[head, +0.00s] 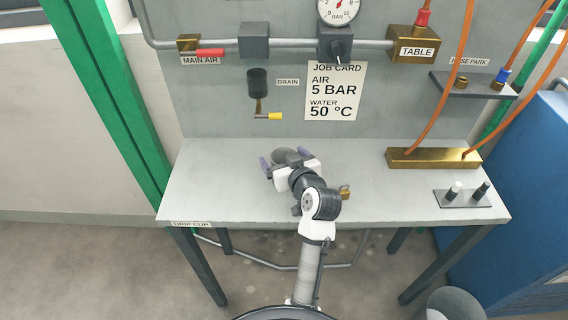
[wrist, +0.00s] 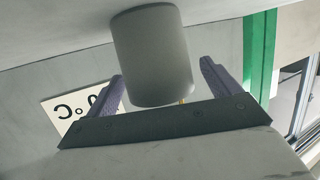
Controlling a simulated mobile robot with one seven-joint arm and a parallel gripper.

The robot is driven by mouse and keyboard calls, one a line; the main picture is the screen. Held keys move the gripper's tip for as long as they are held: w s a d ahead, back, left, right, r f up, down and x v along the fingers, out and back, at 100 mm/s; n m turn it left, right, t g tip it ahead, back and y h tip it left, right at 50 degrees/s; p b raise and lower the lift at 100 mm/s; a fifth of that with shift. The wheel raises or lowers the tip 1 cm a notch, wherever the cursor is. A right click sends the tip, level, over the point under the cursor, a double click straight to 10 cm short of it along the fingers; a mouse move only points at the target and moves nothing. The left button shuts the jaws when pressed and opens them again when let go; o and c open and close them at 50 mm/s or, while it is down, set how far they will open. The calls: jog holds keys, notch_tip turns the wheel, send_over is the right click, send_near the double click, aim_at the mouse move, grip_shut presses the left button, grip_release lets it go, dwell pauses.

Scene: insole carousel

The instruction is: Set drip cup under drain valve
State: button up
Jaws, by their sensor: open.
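The drip cup looks like a plain grey cylinder (wrist: 152,58) standing on the bench; in the head view only part of it (head: 288,155) shows past my gripper. The drain valve (head: 258,107) hangs on the back panel below a dark bowl, with a yellow-tipped handle (head: 275,116). The cup stands in front of the drain and right of it in the head view.
The bench (head: 210,185) is clear on its left, with a "DRIP CUP" label (head: 191,224) at its front left edge. A small brass piece (head: 345,191) lies right of my wrist. A brass manifold (head: 432,158) with orange hoses and a plate with two pegs (head: 462,198) occupy the right.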

jog(key=shift+w, duration=0.1)
jog(key=shift+c, duration=0.3)
jog(key=c, duration=1.1)
jog(key=shift+r, duration=0.1)
notch_tip(320, 180, up, 19)
jog(key=shift+r+b, duration=0.15)
jog(key=shift+b, duration=0.25)
